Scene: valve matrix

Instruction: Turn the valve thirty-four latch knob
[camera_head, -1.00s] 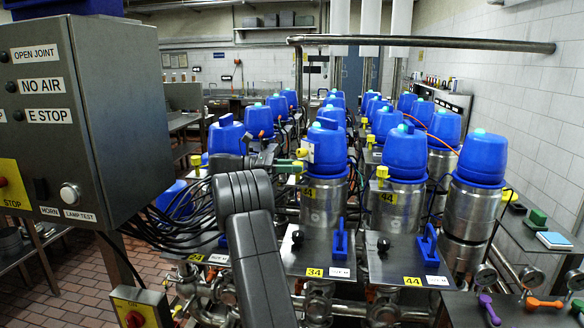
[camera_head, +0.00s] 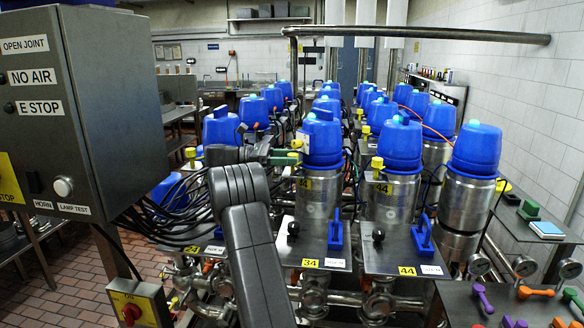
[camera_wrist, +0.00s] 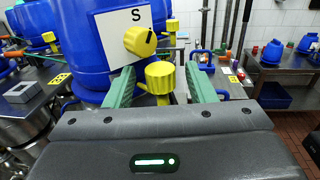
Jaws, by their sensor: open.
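The valve with the 34 label (camera_head: 310,263) is a steel cylinder (camera_head: 318,196) under a blue cap (camera_head: 323,138). In the wrist view a yellow knob with a dark mark (camera_wrist: 140,41) sits on a white plate marked S (camera_wrist: 113,30) on the blue cap. A second, ribbed yellow knob (camera_wrist: 160,76) stands nearer, below the plate. My gripper (camera_wrist: 162,90) is open, its green fingers on either side of this nearer knob, with gaps visible. The head view shows my gripper (camera_head: 292,157) beside the cap's left side. I cannot tell which knob is the latch.
The 44 valve (camera_head: 393,196) stands close on the right, with several blue-capped valves behind. A black ball knob (camera_head: 293,228) and blue handle (camera_head: 336,231) rise from the front plate. A grey control box (camera_head: 90,120) stands left; dark cables (camera_head: 165,225) hang between.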

